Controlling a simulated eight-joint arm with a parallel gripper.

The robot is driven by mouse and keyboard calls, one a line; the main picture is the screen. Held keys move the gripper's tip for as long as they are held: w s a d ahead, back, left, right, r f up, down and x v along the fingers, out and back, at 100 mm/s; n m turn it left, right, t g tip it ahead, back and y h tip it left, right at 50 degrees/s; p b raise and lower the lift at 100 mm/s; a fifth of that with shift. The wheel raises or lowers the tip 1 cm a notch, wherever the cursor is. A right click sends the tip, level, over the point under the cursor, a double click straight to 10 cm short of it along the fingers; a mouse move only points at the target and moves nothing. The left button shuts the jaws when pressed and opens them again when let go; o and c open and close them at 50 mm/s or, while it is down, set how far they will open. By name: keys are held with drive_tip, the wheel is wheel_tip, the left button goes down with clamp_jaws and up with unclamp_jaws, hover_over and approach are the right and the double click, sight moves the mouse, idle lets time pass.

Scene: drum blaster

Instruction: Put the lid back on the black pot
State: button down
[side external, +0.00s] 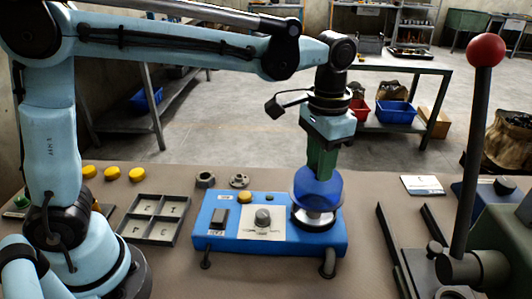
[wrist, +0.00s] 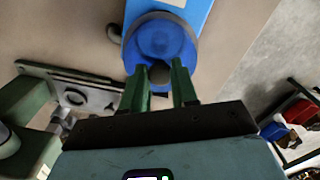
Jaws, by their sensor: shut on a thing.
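A round, translucent blue lid (side external: 318,187) is over the right end of the blue machine (side external: 215,241), above a silver round base (side external: 314,218). My gripper (side external: 320,168) points straight down with its green fingers at the top of the lid. In the wrist view, the fingers of my gripper (wrist: 160,80) are on either side of the dark knob (wrist: 160,75) of the blue lid (wrist: 158,38), shut on it. I cannot tell whether the lid touches the base. I cannot make out a separate black pot.
A divided grey tray (side external: 153,218) and several yellow caps (side external: 137,174) are to the left. Two metal parts (side external: 205,179) lie behind the machine. A tall lever with a red ball (side external: 486,50) and its green machine (side external: 490,250) stand at the right.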

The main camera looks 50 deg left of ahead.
drive_tip(key=shift+f, duration=1.95)
drive_tip(key=shift+f, duration=0.2)
idle(0.5)
drive_tip(key=c, duration=0.8)
unclamp_jaws()
drive_tip(key=shift+o, duration=0.3)
drive_tip(key=o, duration=0.4)
drive_tip(key=shift+o, duration=0.2)
drive_tip(key=shift+r, duration=0.15)
drive_tip(key=shift+r, duration=3.4)
